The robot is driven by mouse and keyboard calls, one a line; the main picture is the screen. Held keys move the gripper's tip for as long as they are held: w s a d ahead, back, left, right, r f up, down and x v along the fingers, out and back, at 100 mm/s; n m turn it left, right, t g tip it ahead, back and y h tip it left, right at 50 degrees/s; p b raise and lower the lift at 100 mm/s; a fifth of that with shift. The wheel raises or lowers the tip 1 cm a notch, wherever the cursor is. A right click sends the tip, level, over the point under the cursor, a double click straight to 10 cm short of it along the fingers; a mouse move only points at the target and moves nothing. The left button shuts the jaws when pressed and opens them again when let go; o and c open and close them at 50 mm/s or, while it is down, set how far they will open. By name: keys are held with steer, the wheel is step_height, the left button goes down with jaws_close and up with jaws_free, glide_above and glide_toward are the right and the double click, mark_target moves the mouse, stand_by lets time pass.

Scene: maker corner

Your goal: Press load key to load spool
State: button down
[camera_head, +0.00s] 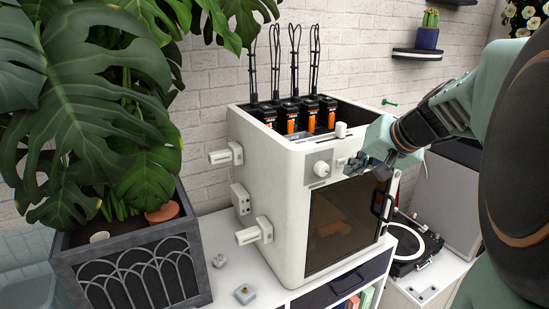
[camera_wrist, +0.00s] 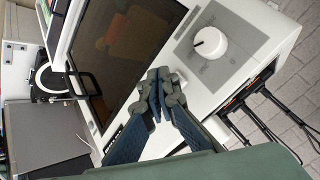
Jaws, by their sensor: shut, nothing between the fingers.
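A white box-shaped machine (camera_head: 265,190) with a dark glass door (camera_head: 345,225) stands on a white cabinet. Its upper front has a grey panel with a round white knob (camera_head: 322,169), also seen in the wrist view (camera_wrist: 210,43). A small pale key (camera_head: 341,162) shows right of the knob; I cannot read its label. My gripper (camera_head: 362,165) is shut and empty, in front of the machine's upper front, right of the knob. In the wrist view its fingertips (camera_wrist: 160,82) overlap the front between door and panel. They hide part of it, and I cannot tell whether they touch.
Several black-and-orange units (camera_head: 292,118) with upright black loops sit in the machine's open top. A large plant in a grey planter (camera_head: 130,270) stands at the left. A turntable (camera_head: 415,245) is at the right. White fittings (camera_head: 255,232) stick out of the machine's left side.

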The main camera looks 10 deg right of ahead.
stand_by(0.4)
steer(key=shift+w+a, duration=0.15)
steer(key=shift+w, duration=0.25)
steer(key=shift+w+a, duration=0.1)
steer(key=shift+w, duration=0.25)
stand_by(0.6)
steer(key=shift+s, duration=0.1)
steer(key=shift+s+d+b, duration=0.2)
steer(key=shift+s+b, duration=0.45)
